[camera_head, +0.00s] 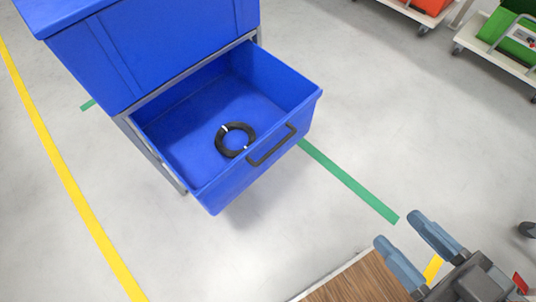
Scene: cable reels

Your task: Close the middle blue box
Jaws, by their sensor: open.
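The blue box (210,192) is a drawer-like bin, pulled out of a metal frame under a larger blue box (150,55). It has a dark handle (271,146) on its front face. A coil of black cable (234,140) with white ties lies on its floor near the front. My gripper (396,231) is at the lower right, open and empty, with two blue-grey fingers apart. It is well clear of the box and its handle, to the right and nearer the bottom edge.
A wooden surface (352,284) lies beside my gripper at the bottom. Green (350,183) and yellow (68,178) lines mark the grey floor. Carts with a green bin (512,38) and a red bin (430,5) stand at the top right. The floor between box and gripper is free.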

